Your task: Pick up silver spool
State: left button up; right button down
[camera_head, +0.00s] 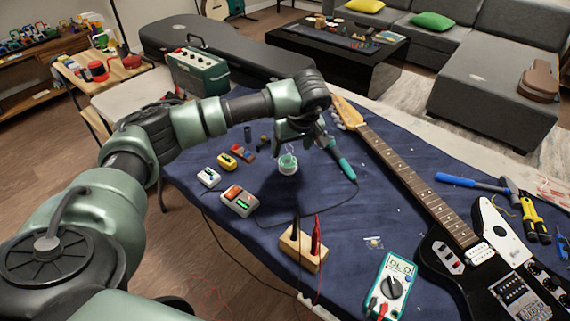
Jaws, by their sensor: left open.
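A small pale spool-like object (288,166) with a green ring and thin wire at its top stands on the dark blue cloth (300,195). It is the likeliest silver spool, but it is too small to be sure. My left gripper (298,139) is open, pointing down just above and slightly right of it. They look apart in the picture, and the arm partly hides the area behind. My right gripper is out of view.
A teal-handled soldering iron (342,162) with a cable is close on the right. Pedals (238,201), a wooden block with probes (302,249) and a multimeter (391,285) lie nearer. An electric guitar (420,195) spans the right. Open cloth lies between.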

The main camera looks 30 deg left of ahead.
aim_at(288, 161)
pick_arm(q)
jog(key=x, duration=0.3)
jog(key=shift+w+a+f, duration=0.1)
jog(key=shift+f, duration=0.2)
jog(key=x, duration=0.4)
jog(key=shift+w+f, duration=0.15)
jog(key=shift+f, duration=0.15)
jog(key=shift+w+a+f, duration=0.1)
jog(key=shift+f, duration=0.05)
jog(key=shift+c, duration=1.2)
jog(key=c, duration=1.2)
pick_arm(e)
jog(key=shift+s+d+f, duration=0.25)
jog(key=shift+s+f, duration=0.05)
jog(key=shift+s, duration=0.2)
